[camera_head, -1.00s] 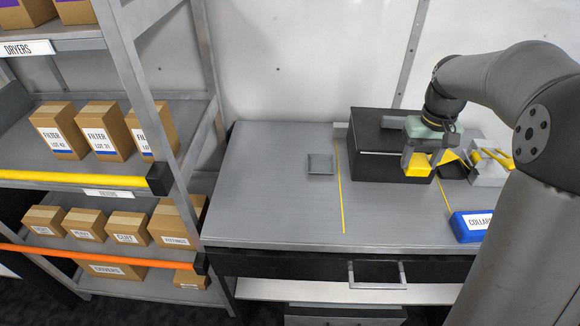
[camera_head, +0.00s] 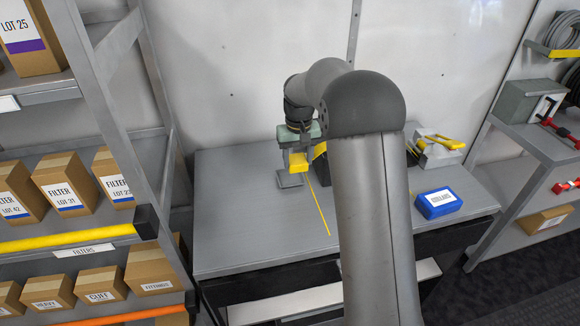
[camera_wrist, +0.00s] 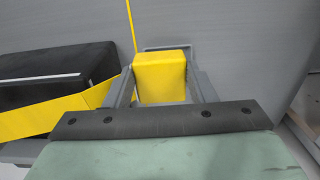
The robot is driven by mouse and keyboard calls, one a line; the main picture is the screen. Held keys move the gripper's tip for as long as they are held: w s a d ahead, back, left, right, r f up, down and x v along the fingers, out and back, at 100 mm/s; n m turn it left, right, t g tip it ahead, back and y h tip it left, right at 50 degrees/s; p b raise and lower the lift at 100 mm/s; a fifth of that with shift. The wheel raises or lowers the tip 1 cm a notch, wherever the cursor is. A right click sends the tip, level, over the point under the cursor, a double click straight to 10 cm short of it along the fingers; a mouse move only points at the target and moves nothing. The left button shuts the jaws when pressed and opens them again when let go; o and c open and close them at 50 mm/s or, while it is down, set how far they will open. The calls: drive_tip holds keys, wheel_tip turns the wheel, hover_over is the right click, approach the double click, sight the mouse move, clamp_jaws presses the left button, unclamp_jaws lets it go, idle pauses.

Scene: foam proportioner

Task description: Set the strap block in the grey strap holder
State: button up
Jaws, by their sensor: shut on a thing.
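My gripper (camera_head: 296,158) is shut on the yellow strap block (camera_head: 299,163). The block also shows between the two grey fingers in the wrist view (camera_wrist: 160,78). The grey strap holder (camera_head: 287,181) is a small square piece on the grey workbench, left of the yellow line. In the head view the block appears just above the holder and partly covers it. In the wrist view the holder's edge (camera_wrist: 152,49) shows behind the block, which hides most of it. I cannot tell whether block and holder touch.
A black case (camera_wrist: 45,70) with a yellow band (camera_wrist: 75,112) stands beside the gripper; my arm mostly hides it in the head view. A blue box (camera_head: 438,203) and a grey unit with yellow handles (camera_head: 437,152) are further right. The bench's front left (camera_head: 240,240) is clear.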

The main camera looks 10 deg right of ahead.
sight(291, 155)
drive_tip(key=w+f, duration=0.1)
drive_tip(key=f, duration=0.1)
drive_tip(key=w+a+f+p, duration=0.1)
drive_tip(key=w+f, duration=0.1)
drive_tip(key=shift+w+a+f, duration=0.1)
drive_tip(key=shift+a, duration=0.05)
drive_tip(key=shift+f, duration=1.6)
drive_tip(key=shift+f, duration=0.35)
drive_tip(key=o, duration=1)
